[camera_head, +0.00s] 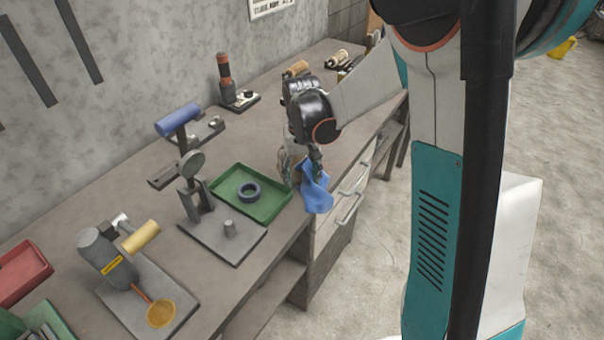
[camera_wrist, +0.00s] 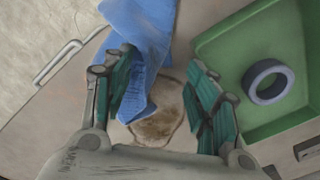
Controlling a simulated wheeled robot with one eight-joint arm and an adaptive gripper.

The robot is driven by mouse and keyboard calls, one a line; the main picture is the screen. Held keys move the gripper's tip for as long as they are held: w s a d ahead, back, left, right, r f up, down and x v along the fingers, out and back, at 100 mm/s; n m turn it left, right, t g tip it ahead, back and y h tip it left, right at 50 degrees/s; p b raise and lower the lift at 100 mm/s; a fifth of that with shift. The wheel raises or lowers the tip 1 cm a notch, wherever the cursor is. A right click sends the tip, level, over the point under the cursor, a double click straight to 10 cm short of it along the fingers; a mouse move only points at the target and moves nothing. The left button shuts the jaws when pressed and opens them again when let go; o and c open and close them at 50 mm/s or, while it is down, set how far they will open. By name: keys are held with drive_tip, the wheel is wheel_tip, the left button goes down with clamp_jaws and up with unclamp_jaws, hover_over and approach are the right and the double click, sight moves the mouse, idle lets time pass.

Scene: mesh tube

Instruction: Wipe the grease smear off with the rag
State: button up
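The blue rag (camera_head: 316,192) lies crumpled at the table's front edge, just right of the green tray, in the head view. In the wrist view the rag (camera_wrist: 147,38) runs from the top down beside my left finger. The grease smear (camera_wrist: 160,118) is a brown patch on the tabletop, partly under the rag's lower end and between my fingers. My gripper (camera_wrist: 165,92) is open, pointing down, its fingers wide apart with a clear gap between rag and right finger. In the head view my gripper (camera_head: 305,160) is partly hidden, and I cannot make out the smear.
The green tray (camera_head: 273,206) with a dark ring (camera_head: 249,192) stands close by; it also shows right of my fingers in the wrist view (camera_wrist: 220,44). A stand with a round head (camera_head: 192,166) is farther left. Drawer handles (camera_head: 349,209) stick out below the table edge.

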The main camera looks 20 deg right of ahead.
drive_tip(key=shift+s+d+f, duration=0.15)
drive_tip(key=shift+s+f, duration=0.05)
drive_tip(key=c, duration=0.5)
drive_tip(key=shift+w+d+f, duration=0.1)
drive_tip(key=shift+w+d, duration=0.05)
drive_tip(key=shift+w, duration=0.05)
clamp_jaws()
drive_tip(key=shift+f, duration=0.6)
drive_tip(key=shift+f+p, duration=0.2)
drive_tip(key=shift+p, duration=0.15)
drive_tip(key=shift+r+p, duration=0.1)
drive_tip(key=shift+p, duration=0.5)
